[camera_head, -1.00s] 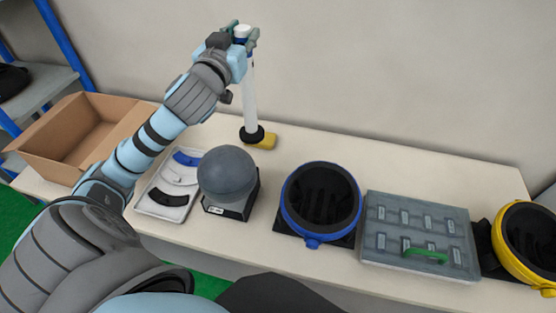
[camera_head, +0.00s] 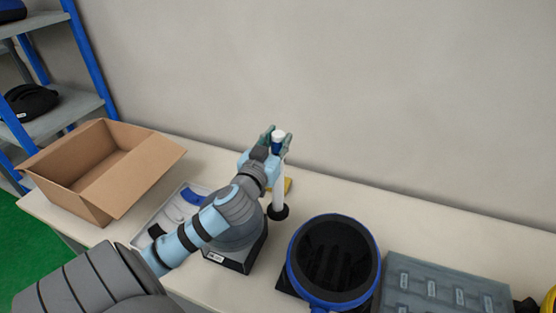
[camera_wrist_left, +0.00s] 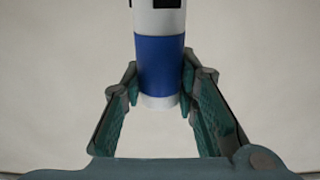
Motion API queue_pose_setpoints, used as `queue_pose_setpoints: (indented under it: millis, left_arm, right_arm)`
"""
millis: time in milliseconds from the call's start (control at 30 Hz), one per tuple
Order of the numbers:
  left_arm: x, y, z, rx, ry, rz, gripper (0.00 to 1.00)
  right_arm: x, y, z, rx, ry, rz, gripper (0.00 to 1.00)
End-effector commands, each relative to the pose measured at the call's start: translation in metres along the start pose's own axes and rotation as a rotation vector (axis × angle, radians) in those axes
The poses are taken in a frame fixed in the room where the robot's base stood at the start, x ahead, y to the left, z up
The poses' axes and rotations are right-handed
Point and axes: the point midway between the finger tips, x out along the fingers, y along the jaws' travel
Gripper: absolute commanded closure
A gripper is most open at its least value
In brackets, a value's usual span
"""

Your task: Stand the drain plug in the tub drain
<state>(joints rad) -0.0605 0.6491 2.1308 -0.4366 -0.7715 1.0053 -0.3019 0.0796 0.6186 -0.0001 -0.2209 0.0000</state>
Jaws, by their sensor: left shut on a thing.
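The drain plug looks like the long white rod (camera_head: 279,190) with a black foot at its lower end and a blue band near its white top. My left gripper (camera_head: 276,139) is shut on this upper part, and the rod hangs nearly upright. The left wrist view shows the blue band (camera_wrist_left: 160,66) between both fingers. The black foot shows against the table; I cannot tell whether it touches. The round blue-rimmed tub (camera_head: 292,262), dark inside, stands to the right of the rod. I cannot tell whether it holds the tub drain. My right gripper is out of view.
A grey ball (camera_head: 238,235) on a black stand is partly hidden behind my left arm. A tray (camera_head: 150,222), an open cardboard box (camera_head: 78,205) and a yellow object (camera_head: 288,184) are nearby. A grey case (camera_head: 445,285) stands right of the tub.

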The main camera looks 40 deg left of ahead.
Motion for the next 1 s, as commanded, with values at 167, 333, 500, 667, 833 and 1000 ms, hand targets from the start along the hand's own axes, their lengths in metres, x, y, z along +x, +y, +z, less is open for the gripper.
queue_pose_setpoints:
  millis: [167, 333, 500, 667, 833, 1000]
  left_arm:
    - [0.0, 0.0, 0.025, 0.0, -0.001, 0.001, 1.0]
    - [0.0, 0.001, 0.049, 0.0, 0.001, 0.001, 1.0]
    - [0.0, 0.001, 0.047, 0.0, 0.003, 0.002, 1.0]
    - [0.0, 0.0, 0.051, 0.0, 0.001, 0.001, 0.71]
    - [0.0, 0.0, 0.05, 0.0, 0.001, 0.001, 0.53]
    - [0.0, 0.0, 0.05, 0.0, 0.001, 0.001, 0.53]
  right_arm:
    - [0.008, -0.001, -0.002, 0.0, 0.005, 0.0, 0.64]
    - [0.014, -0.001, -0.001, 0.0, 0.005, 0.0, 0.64]
    - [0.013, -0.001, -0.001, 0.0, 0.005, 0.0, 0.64]
    - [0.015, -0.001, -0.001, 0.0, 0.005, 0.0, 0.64]
    - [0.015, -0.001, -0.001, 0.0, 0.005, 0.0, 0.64]
    - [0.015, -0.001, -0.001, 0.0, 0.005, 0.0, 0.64]
